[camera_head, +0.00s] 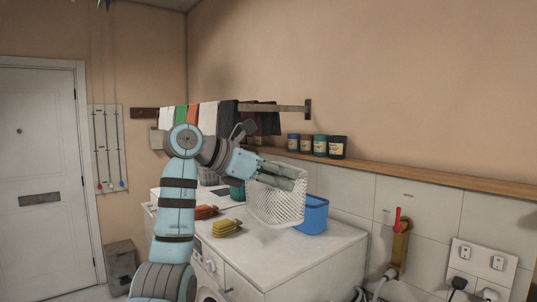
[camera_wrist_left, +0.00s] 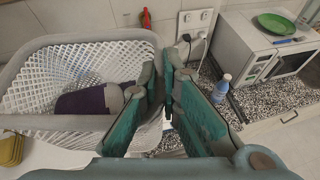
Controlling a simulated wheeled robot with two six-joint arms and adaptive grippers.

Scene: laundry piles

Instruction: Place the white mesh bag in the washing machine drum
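My left gripper (camera_head: 280,175) is over the top of a white perforated basket (camera_head: 272,207). In the left wrist view its two fingers (camera_wrist_left: 166,80) lie close together beside the basket's right rim (camera_wrist_left: 158,42). I cannot tell whether they grip the rim. A dark purple cloth item (camera_wrist_left: 92,101) lies inside the basket. I cannot make out a white mesh bag in either view. A white washing machine (camera_head: 243,287) stands under the worktop; only the edge of its round door (camera_head: 208,294) shows, at the bottom. My right gripper is not in view.
A blue tub (camera_head: 313,214) stands right of the basket. Several jars (camera_head: 320,146) stand on a wooden ledge. A microwave (camera_wrist_left: 262,45) and a bottle (camera_wrist_left: 221,88) are right in the wrist view.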

